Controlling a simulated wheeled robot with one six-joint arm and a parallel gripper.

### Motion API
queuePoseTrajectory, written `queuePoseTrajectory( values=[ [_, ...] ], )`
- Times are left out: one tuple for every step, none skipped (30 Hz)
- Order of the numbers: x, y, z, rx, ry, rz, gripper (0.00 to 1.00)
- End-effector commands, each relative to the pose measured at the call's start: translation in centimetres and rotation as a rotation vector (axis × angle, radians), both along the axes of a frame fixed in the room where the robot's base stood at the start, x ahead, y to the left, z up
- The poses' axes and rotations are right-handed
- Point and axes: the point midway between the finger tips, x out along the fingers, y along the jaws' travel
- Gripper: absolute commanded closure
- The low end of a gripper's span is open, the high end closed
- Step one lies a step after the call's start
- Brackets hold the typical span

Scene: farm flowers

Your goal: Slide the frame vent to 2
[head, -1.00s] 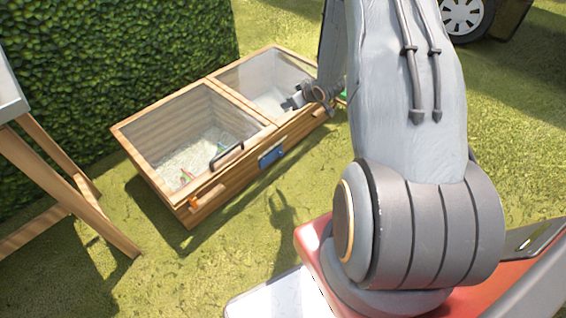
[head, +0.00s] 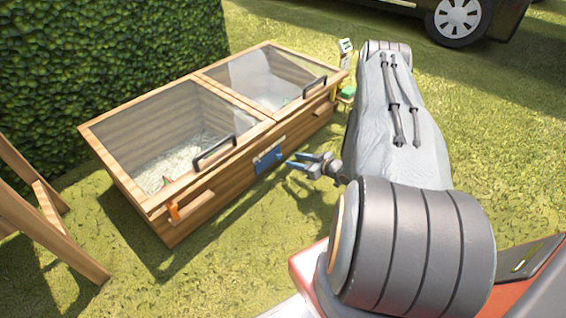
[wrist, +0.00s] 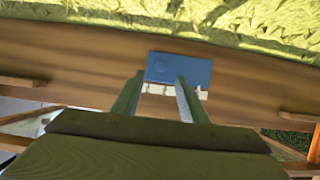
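The frame vent is a blue plate (head: 268,160) on the front wall of the wooden cold frame (head: 215,205), with a pale strip along its top edge. In the wrist view the blue plate (wrist: 190,71) lies beyond my fingertips, with a faint round mark on it and a pale marked strip (wrist: 158,90) along its lower edge. My gripper (head: 294,162) is just right of the plate in the head view, its fingers apart and empty. In the wrist view my gripper (wrist: 160,78) points at the plate. Whether the fingertips touch it cannot be told. The strip's markings are unreadable.
Two glazed lids with dark handles (head: 214,152) close the cold frame's top. An orange latch (head: 174,213) is at its left front. A small green object (head: 347,92) stands at its right end. A wooden stand (head: 50,215) is at left. Grass in front is clear.

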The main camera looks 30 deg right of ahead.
Motion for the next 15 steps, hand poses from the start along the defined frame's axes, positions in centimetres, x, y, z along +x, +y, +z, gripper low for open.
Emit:
queuePoseTrajectory(
  values=[
    [0.3,0.2,-0.4,0.001,-0.002,0.002,0.61],
    [0.6,0.2,-0.5,0.001,-0.002,0.002,0.61],
    [1.0,0.4,-0.6,0.000,-0.003,0.003,0.61],
    [1.3,0.5,-0.8,0.000,-0.003,0.003,0.61],
    [1.7,0.6,-1.0,-0.001,-0.004,0.003,0.61],
    [2.3,0.9,-1.2,0.000,-0.003,0.004,0.61],
    [2.7,1.1,-1.4,0.000,-0.002,0.004,0.61],
    [3.1,1.2,-1.7,0.000,-0.002,0.004,0.61],
    [3.7,1.4,-1.9,0.000,-0.001,0.002,0.61],
    [4.1,1.5,-2.1,-0.001,-0.001,0.003,0.61],
    [4.5,1.7,-2.2,-0.001,-0.001,0.004,0.61],
    [4.9,1.8,-2.4,-0.002,-0.002,0.003,0.61],
    [5.2,1.9,-2.6,0.000,-0.002,0.003,0.61],
    [5.5,2.0,-2.7,-0.001,-0.002,0.002,0.61],
    [5.8,2.1,-2.8,0.000,-0.002,0.001,0.61]
  ],
)
